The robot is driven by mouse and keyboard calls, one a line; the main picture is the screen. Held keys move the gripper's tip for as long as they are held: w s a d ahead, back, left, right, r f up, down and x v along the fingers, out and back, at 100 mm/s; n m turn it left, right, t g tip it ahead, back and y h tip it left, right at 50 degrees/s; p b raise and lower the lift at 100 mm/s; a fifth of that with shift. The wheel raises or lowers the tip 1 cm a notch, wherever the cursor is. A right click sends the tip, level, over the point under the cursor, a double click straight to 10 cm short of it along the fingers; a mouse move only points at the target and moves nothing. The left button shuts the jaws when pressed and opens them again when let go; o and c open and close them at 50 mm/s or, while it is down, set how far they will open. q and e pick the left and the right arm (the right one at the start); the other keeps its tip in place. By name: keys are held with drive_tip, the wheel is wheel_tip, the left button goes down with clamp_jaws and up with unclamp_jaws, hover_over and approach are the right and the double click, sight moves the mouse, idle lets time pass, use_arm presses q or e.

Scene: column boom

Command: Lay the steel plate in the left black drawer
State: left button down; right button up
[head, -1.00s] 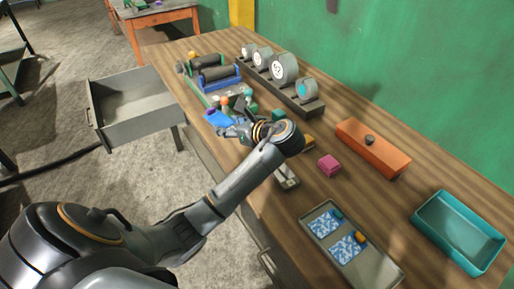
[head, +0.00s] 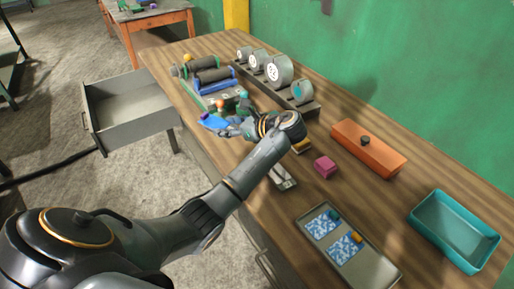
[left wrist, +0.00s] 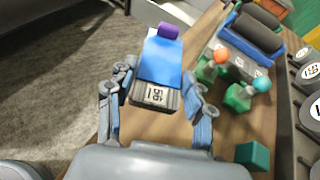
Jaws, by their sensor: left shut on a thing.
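My left gripper (left wrist: 158,92) is shut on a blue piece (left wrist: 160,62) with a grey, labelled near end and a purple tip. In the head view this blue piece (head: 212,121) is held at the table's left edge, close to the open drawer. I cannot tell whether it is the steel plate. The open drawer (head: 139,131) sticks out at the left of the table; it looks grey, and its visible inside is empty. A small grey flat piece (head: 282,177) lies on the table below my left wrist. My right gripper is out of view.
On the wooden table are a roller stand (head: 207,86), a rack of grey discs (head: 278,68), an orange box (head: 368,148), a pink block (head: 325,167), a teal bin (head: 455,232) and a grey tray (head: 375,268). A green block (left wrist: 237,97) lies right of the gripper.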

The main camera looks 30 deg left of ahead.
use_arm(q)
drive_tip(key=w+d+f+b, duration=0.1)
drive_tip(key=w+d+f, duration=0.4)
drive_tip(key=f, duration=0.1)
drive_tip(key=shift+w+d+f, duration=0.1)
drive_tip(key=shift+w+d, duration=0.25)
drive_tip(key=shift+d, duration=0.05)
drive_tip(key=shift+w+d+f, duration=0.3)
drive_tip(key=shift+f, duration=0.2)
drive_tip(key=shift+w+d+f+b, duration=0.15)
drive_tip(key=shift+f+b, duration=0.25)
drive_tip(key=shift+f, duration=1.15)
drive_tip(key=c, duration=0.5)
unclamp_jaws()
drive_tip(key=shift+f, duration=0.15)
